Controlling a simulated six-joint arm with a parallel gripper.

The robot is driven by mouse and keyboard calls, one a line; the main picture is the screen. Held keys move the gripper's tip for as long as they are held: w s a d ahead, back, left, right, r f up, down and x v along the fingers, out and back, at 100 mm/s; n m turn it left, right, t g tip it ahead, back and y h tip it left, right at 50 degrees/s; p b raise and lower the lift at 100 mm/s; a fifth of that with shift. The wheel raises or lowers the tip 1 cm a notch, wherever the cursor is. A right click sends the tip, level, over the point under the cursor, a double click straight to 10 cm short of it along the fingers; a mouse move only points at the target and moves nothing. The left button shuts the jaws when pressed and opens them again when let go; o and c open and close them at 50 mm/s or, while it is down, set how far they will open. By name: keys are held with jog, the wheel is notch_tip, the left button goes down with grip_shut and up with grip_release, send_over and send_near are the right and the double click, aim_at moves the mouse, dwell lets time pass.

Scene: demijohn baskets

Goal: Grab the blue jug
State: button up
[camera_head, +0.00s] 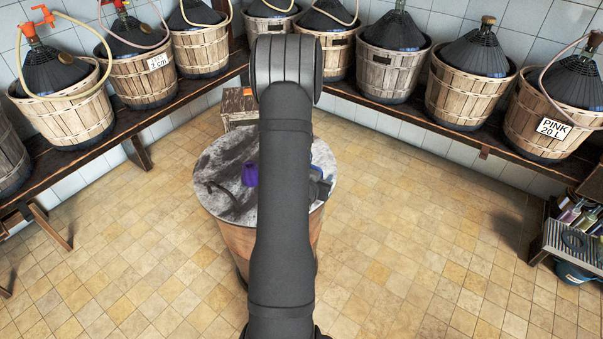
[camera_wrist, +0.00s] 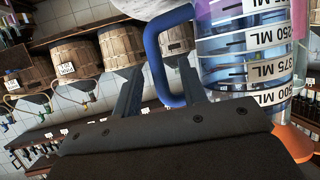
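The jug (camera_wrist: 235,72) is clear and bluish, with white ML labels and a blue handle (camera_wrist: 153,55). It fills the right of the wrist view, close to me. My gripper (camera_wrist: 160,85) is open, with its dark fingers apart on either side of the handle's outer bar. I cannot tell whether either finger touches it. In the head view my arm hides most of the jug; a bit of blue (camera_head: 316,170) shows beside the arm, over the round barrel top (camera_head: 215,160).
A purple object (camera_head: 250,173) is on the barrel top, left of my arm. An orange object (camera_wrist: 297,142) shows beside the jug in the wrist view. Demijohn baskets (camera_head: 200,52) line wall shelves. A wooden crate (camera_head: 238,107) stands behind the barrel. The tiled floor (camera_head: 420,240) around is clear.

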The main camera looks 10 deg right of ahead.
jog(key=shift+x, duration=1.2)
grip_shut()
jog(key=shift+r, duration=0.15)
jog(key=s+d+r, duration=0.7)
jog(key=s+r, duration=0.1)
jog(key=r, duration=0.2)
jog(key=shift+s+d+r, duration=0.25)
jog(key=shift+s+r, duration=0.1)
dwell(0.5)
